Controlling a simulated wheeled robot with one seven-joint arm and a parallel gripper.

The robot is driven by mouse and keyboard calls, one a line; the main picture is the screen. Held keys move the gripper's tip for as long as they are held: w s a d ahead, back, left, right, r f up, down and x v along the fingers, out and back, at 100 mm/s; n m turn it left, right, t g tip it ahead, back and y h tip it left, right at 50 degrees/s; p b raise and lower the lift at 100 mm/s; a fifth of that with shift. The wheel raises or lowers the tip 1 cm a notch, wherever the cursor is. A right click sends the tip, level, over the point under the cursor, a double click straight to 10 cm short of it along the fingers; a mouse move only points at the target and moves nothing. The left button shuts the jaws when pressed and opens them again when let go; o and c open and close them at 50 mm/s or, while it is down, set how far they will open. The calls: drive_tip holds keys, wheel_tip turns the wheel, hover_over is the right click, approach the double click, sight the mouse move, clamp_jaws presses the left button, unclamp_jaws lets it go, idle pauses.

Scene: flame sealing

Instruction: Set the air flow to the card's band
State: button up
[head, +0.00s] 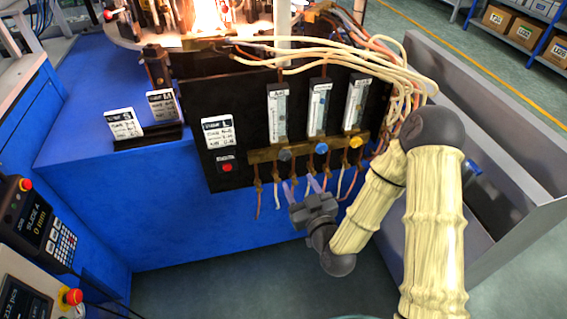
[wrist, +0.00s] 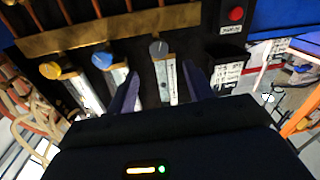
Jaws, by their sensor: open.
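A black panel (head: 245,160) carries three clear flow tubes in a row: left (head: 278,112), middle (head: 319,108) and right (head: 356,102). Below them a brass bar holds a grey knob (head: 285,155), a blue knob (head: 321,148) and a yellow knob (head: 356,142). A white card marked L (head: 217,131) is on the panel's left; its small print is unreadable. My gripper (head: 304,183) is open and empty, just below the bar. In the wrist view, the grey knob (wrist: 158,48) lies beyond the gap between my fingertips (wrist: 160,70), apart from them. Float levels are too small to read.
Cards S (head: 123,123) and M (head: 163,105) stand in a black holder on the blue bench. A red button (head: 227,168) is below card L. Copper pipes hang under the bar. Pale hoses (head: 405,75) loop at the right. A grey-walled bin (head: 500,140) stands right of my arm.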

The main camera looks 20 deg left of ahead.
sight(285, 158)
drive_tip(key=b+x, duration=0.6)
drive_tip(key=x, duration=0.5)
drive_tip(key=shift+w+a, duration=0.2)
drive_tip(key=shift+w, duration=0.1)
drive_tip(key=c, duration=0.9)
drive_tip(key=shift+c, duration=0.2)
drive_tip(key=shift+b, duration=0.35)
